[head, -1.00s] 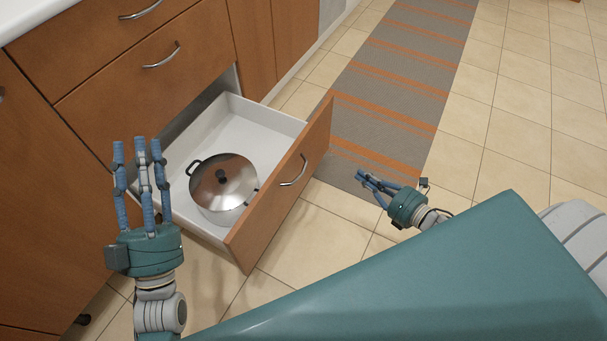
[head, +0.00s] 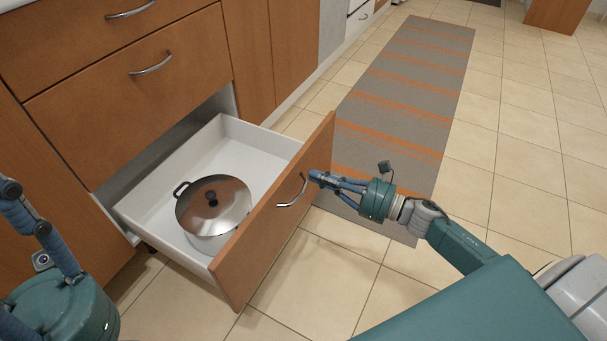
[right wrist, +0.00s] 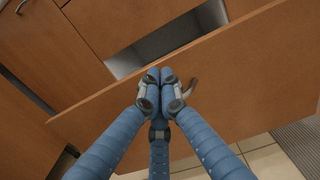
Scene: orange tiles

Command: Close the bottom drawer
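The bottom drawer (head: 264,232) is pulled out, with a wooden front, a curved metal handle (head: 292,192) and a white inside. A metal pot (head: 214,206) with a lid stands in it. My right gripper (head: 316,177) is at the outer face of the drawer front, close to the handle. In the right wrist view, the blue fingertips (right wrist: 160,82) are together in front of the drawer front (right wrist: 225,85), with part of the handle behind them. Whether they touch the front is unclear. My left gripper (head: 40,225) is partly cut off at the lower left, its fingers spread, apart from the drawer.
Closed wooden drawers (head: 140,85) with metal handles are above the open one. A grey and orange striped rug (head: 400,100) lies on the tiled floor (head: 520,180) to the right.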

